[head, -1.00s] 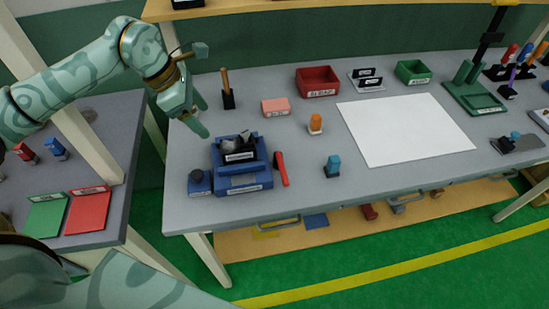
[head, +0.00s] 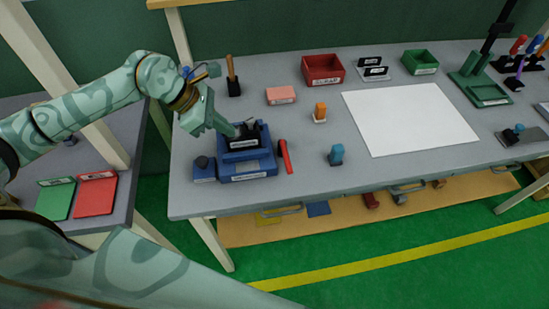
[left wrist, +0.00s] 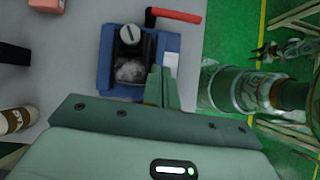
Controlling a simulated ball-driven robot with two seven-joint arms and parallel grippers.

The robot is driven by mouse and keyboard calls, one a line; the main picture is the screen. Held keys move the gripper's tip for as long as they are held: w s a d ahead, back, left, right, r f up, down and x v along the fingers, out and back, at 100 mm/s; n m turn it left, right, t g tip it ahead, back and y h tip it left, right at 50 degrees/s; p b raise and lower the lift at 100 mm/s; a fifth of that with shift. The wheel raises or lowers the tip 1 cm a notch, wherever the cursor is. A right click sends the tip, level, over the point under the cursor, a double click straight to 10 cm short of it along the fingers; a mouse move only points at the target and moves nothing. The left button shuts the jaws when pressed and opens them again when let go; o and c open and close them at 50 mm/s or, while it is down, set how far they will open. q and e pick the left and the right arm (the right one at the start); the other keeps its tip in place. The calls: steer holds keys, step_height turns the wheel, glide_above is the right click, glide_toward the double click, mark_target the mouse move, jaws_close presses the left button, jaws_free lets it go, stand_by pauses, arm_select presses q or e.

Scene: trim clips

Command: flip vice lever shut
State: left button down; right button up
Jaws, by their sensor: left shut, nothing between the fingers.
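The blue vice (head: 247,177) stands near the left front of the grey table; it also shows in the left wrist view (left wrist: 104,72). Its dark jaw area holds a greyish piece (left wrist: 130,70). The red-handled lever (head: 285,156) sticks out along the vice's right side in the head view. In the left wrist view the lever (left wrist: 175,16) extends right from a black pivot. My left gripper (head: 232,131) is shut and empty, its fingertips over the vice's back left part, apart from the lever. Whether they touch the vice cannot be told. My right gripper is not in view.
A small blue block with a dark knob (head: 204,168) stands left of the vice. A blue-topped clip (head: 336,155), an orange clip (head: 320,112) and a pink block (head: 281,95) stand to the right and behind. A white sheet (head: 410,118) covers the table's middle.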

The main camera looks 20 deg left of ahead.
mark_target(285, 161)
arm_select(q)
steer(key=s+d+f, duration=0.1)
steer(key=s+d+t+h, duration=0.1)
steer(key=s+d+f+h+p, duration=0.1)
steer(key=shift+d+f+t, duration=0.3)
steer(key=shift+d, duration=0.05)
steer(key=shift+s+d+f+n+t+h, duration=0.3)
steer(key=shift+s+d+n+t+h, duration=0.1)
steer(key=shift+s+n, duration=0.1)
steer(key=shift+w, duration=0.1)
steer(key=x, duration=1)
steer(key=shift+a, duration=0.1)
